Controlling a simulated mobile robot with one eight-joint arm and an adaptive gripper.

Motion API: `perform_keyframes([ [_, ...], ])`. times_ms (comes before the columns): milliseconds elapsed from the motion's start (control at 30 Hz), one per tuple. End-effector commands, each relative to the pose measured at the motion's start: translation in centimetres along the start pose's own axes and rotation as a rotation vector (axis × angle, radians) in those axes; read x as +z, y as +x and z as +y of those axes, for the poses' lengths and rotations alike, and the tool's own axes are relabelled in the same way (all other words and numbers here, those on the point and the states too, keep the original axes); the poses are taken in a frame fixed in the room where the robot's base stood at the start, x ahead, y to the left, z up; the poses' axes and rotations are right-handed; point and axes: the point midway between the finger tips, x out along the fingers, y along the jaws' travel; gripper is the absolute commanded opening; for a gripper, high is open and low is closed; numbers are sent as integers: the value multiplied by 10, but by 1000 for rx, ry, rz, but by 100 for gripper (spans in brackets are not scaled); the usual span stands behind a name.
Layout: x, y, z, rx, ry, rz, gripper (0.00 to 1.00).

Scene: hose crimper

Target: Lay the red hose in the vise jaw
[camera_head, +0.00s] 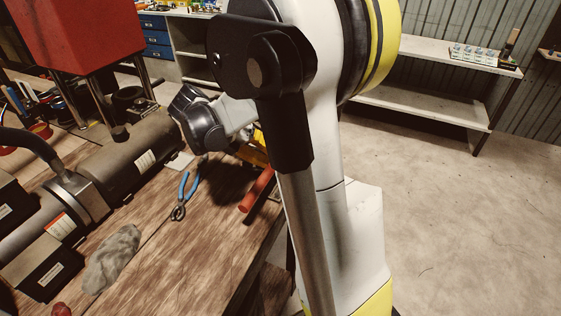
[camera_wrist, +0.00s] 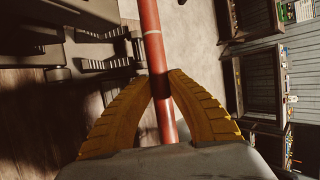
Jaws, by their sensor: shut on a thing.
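The red hose (camera_wrist: 152,40) runs top to bottom through the wrist view, with a pale band across it. My gripper (camera_wrist: 161,72) is shut on it, its two yellow ridged fingers meeting the hose on either side. A dark vise with ridged jaw plates (camera_wrist: 106,63) shows at upper left of the wrist view. The hose is beside the right ends of these plates, not seen between them; I cannot tell whether it touches. In the head view the hose (camera_head: 257,190) slants near the bench's right edge. My arm hides the vise and most of the gripper there.
Blue-handled pliers (camera_head: 186,187) and a grey rag (camera_head: 113,258) lie on the wooden bench (camera_head: 175,270). Dark cylindrical machinery (camera_head: 125,160) and a red box (camera_head: 80,35) on legs stand at left. A shelf (camera_head: 425,104) stands behind; the floor at right is clear.

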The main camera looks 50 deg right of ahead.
Motion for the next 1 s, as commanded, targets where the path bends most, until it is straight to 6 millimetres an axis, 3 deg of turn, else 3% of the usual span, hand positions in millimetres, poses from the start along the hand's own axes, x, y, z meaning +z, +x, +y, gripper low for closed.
perform_keyframes([
  [700,1,-2,62,0,-1,0,0],
  [1000,-1,5,68,0,0,0,0],
])
